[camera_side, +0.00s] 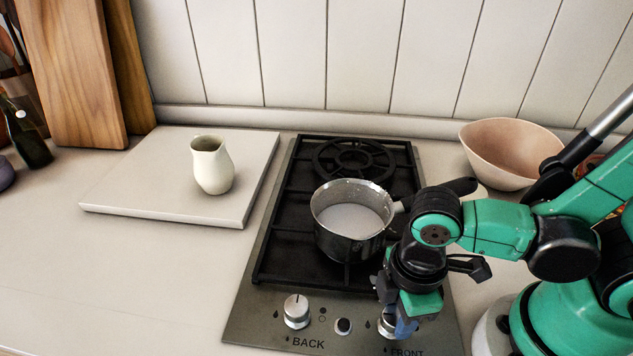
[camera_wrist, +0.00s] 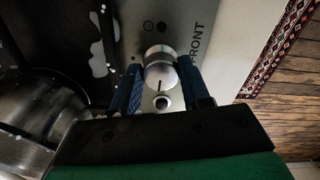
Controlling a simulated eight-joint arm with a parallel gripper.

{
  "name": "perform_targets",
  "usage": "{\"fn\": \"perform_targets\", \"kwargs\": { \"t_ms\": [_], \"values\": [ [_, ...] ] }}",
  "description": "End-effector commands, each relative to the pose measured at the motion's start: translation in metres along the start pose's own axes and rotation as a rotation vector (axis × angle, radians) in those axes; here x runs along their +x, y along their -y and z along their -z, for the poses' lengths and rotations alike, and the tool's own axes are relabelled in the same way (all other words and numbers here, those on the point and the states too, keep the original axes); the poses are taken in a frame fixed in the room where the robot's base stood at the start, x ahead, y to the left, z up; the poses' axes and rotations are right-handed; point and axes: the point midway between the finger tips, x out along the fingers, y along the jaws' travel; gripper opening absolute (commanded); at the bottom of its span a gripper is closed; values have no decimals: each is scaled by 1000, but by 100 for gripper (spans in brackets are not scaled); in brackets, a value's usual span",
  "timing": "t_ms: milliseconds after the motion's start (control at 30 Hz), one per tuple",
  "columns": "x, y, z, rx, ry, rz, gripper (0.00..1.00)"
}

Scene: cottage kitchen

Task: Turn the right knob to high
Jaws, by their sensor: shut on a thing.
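The right knob (camera_side: 386,325) is silver and round, on the front strip of the cooktop above the word FRONT. In the wrist view the knob (camera_wrist: 160,72) sits between the two blue fingers of my gripper (camera_wrist: 162,88), which is shut on it. The dark mark on the knob shows near the ignition button. In the side view my gripper (camera_side: 404,322) comes down over the knob and hides part of it. The left knob (camera_side: 297,311), labelled BACK, stands free with its mark pointing up.
A saucepan (camera_side: 326,230) of white liquid stands on the front burner, close to my wrist. The black grate (camera_side: 290,220) lies around it. A cream jug (camera_side: 212,168) stands on a white board (camera_side: 150,205) at left. A pink bowl (camera_side: 508,155) is at back right.

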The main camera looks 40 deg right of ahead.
Motion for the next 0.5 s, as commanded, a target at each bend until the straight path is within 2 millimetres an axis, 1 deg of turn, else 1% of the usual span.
{"fn": "perform_targets", "kwargs": {
  "t_ms": [200, 500],
  "values": [
    [0, -1, 1, -32, -3, -1, 0],
    [0, 0, 1, -36, -3, -1, 0]
  ]
}}
